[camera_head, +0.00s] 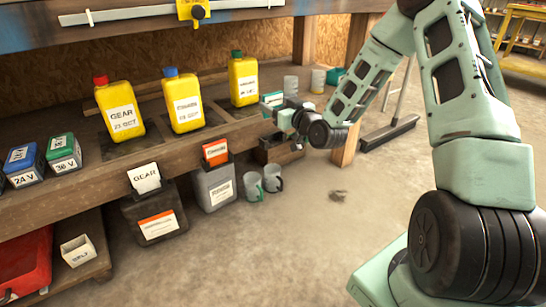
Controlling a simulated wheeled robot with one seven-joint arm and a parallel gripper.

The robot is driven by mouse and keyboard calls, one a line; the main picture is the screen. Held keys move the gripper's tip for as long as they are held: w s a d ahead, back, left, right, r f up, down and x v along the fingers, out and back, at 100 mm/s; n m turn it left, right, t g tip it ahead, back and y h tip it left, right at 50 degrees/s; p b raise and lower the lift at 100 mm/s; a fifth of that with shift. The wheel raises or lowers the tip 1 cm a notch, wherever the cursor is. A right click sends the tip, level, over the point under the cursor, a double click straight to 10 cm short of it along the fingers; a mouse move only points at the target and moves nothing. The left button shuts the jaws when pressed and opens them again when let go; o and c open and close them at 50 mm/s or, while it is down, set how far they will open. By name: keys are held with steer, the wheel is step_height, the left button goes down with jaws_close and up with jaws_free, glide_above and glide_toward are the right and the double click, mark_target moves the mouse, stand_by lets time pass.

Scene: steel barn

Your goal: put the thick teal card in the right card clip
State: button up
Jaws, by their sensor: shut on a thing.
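The teal card (272,98) shows as a small teal-and-white piece at the right end of the wooden shelf. My gripper (280,110) is shut on it, near the shelf's front edge. The card looks upright, just past the rightmost yellow jug. On the shelf front, one clip holds a white GEAR card (145,178) and another holds an orange card (215,152). The right card clip cannot be made out; the gripper and wrist cover that part of the edge. I cannot tell whether the card touches a clip.
Yellow jugs with a red (119,112), blue (182,103) and green cap (243,82) stand on the shelf (75,195). A black bin (130,212) and a grey bin (202,185) hang below. Two mugs (253,188) stand right of them. Floor (300,240) is open in front.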

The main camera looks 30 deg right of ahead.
step_height(320, 180, down, 10)
steer(key=b, duration=0.6)
steer(key=shift+f, duration=0.15)
steer(key=o, duration=0.9)
steer(key=shift+o, duration=0.2)
